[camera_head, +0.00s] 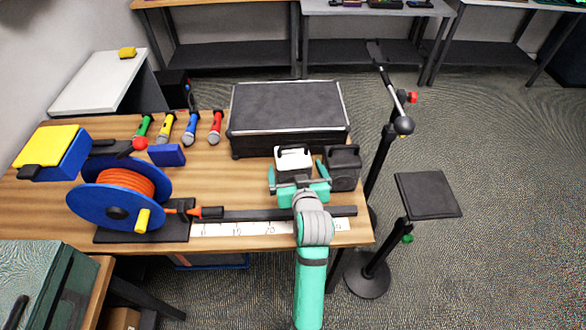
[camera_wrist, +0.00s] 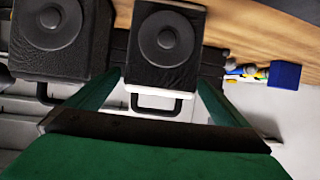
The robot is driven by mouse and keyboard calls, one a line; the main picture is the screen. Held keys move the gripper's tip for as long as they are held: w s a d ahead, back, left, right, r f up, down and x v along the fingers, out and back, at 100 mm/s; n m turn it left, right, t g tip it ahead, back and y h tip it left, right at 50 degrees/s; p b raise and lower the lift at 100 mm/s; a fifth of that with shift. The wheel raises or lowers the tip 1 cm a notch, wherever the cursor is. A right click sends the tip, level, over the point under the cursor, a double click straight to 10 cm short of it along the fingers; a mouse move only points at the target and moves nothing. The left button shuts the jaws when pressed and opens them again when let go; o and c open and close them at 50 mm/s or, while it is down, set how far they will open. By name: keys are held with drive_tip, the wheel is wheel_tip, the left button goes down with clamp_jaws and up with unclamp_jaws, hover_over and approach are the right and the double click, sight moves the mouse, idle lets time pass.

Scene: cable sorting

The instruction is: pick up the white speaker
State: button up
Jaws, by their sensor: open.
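The white speaker (camera_head: 293,158) stands on the wooden table in front of a black case. In the wrist view it shows as a black front with a round cone and white edges (camera_wrist: 166,40), with a dark handle at its near end. My gripper (camera_head: 295,172) is open at the near side of the white speaker. In the wrist view its fingertips (camera_wrist: 161,82) lie on either side of the speaker's near end, with nothing gripped. Whether the fingers touch it I cannot tell. My gripper hides the speaker's lower part in the head view.
A black speaker (camera_head: 344,167) stands close on the right of the white one. The black case (camera_head: 288,107) is behind. Several microphones (camera_head: 190,128) and a blue cable reel (camera_head: 118,193) are to the left. A microphone stand (camera_head: 380,150) is beside the table's right edge.

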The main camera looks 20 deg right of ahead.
drive_tip(key=x, duration=0.5)
drive_tip(key=shift+s, duration=0.1)
drive_tip(key=shift+c, duration=0.3)
drive_tip(key=c, duration=1.5)
drive_tip(key=shift+r, duration=0.2)
drive_tip(key=shift+c, duration=1.4)
